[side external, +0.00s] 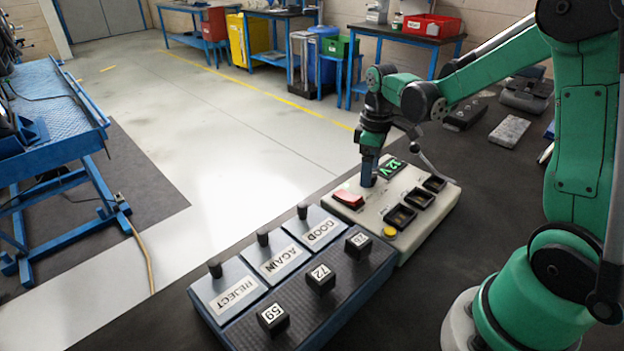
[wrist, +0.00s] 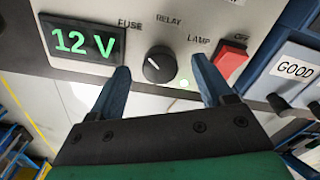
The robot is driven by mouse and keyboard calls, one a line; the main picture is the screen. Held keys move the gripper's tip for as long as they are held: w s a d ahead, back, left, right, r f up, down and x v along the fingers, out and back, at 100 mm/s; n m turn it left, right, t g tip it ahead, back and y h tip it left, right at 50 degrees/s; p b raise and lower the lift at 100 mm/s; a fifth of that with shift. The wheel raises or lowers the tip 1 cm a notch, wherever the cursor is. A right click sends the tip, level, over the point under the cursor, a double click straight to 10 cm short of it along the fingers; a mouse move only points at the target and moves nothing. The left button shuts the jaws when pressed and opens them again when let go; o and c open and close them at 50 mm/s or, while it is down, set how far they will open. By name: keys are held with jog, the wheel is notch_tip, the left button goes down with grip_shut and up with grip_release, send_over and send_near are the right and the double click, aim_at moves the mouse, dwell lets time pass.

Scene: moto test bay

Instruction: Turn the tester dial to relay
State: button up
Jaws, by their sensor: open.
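The tester (side external: 428,228) is a pale box with a green "12 V" display (side external: 390,168). In the wrist view the black round dial (wrist: 160,65) has a white mark pointing up and left, towards the FUSE label (wrist: 130,24). The RELAY label (wrist: 168,19) is above the dial and the LAMP label (wrist: 198,42) is to its right. My gripper (wrist: 161,68) is open, with one blue finger on each side of the dial; I cannot tell whether they touch it. In the side view my gripper (side external: 369,180) points down at the tester and hides the dial.
A red switch (wrist: 231,58) sits close beside the right finger. The tester also bears black sockets (side external: 400,216) and a yellow button (side external: 390,232). A sorting tray (side external: 335,300) with GOOD, AGAIN and REJECT plates, pegs and numbered cubes adjoins it.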

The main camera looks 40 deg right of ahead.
jog(key=shift+f, duration=0.3)
grip_shut()
jog(key=shift+m, duration=0.4)
jog(key=m, duration=0.4)
jog(key=shift+m, duration=2.5)
